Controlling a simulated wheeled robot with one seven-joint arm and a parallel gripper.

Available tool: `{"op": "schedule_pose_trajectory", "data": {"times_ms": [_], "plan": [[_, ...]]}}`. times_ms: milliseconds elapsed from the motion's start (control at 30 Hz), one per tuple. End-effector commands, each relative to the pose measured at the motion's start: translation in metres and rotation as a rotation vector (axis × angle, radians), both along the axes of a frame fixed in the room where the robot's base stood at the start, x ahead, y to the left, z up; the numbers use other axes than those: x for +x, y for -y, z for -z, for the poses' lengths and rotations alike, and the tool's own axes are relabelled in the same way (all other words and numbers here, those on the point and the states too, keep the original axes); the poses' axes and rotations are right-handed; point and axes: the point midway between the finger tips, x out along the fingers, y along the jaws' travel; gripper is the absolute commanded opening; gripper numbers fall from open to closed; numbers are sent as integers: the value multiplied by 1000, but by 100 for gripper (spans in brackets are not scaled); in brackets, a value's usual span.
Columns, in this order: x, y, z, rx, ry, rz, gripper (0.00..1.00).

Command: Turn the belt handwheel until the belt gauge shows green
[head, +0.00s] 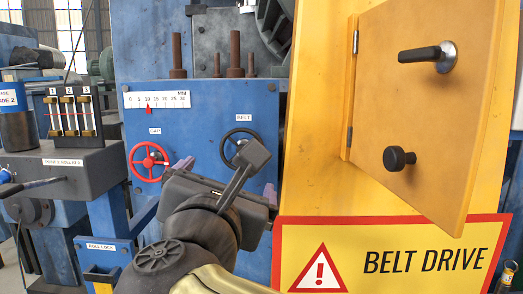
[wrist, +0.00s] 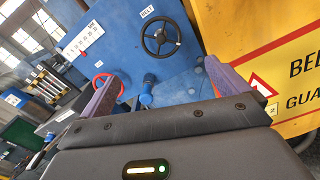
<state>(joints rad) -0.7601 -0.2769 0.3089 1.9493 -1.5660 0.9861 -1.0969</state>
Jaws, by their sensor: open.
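The belt handwheel is a black spoked wheel (head: 232,138) under a BELT label on the blue machine panel. My arm partly covers it in the head view. In the wrist view the whole black wheel (wrist: 145,42) shows beyond my fingertips, with a knob on its rim. My gripper (head: 227,178) is open with its purple fingers apart. In the wrist view my gripper (wrist: 160,75) faces the panel below the wheel, and the wheel is not between the fingers. I cannot make out a belt gauge or any green reading on the machine.
A red handwheel (head: 150,162) labelled GAP is left of the black one, below a millimetre scale (head: 157,99) with a red pointer near 10. A yellow cabinet door (head: 425,120) stands out at right, above a BELT DRIVE sign (head: 400,262). A blue knob (wrist: 147,90) shows between my fingers.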

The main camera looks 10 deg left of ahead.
Motion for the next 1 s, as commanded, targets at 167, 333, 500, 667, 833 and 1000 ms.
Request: {"op": "schedule_pose_trajectory", "data": {"times_ms": [167,333,500,667,833,1000], "plan": [[10,0,0,0,-3,2,100],[34,-2,-1,-2,-5,2,100],[65,-4,-1,0,-5,3,100],[93,-6,-1,-1,-5,2,100],[123,-8,-1,-1,-4,3,100],[152,-10,-1,0,-4,3,100]]}}
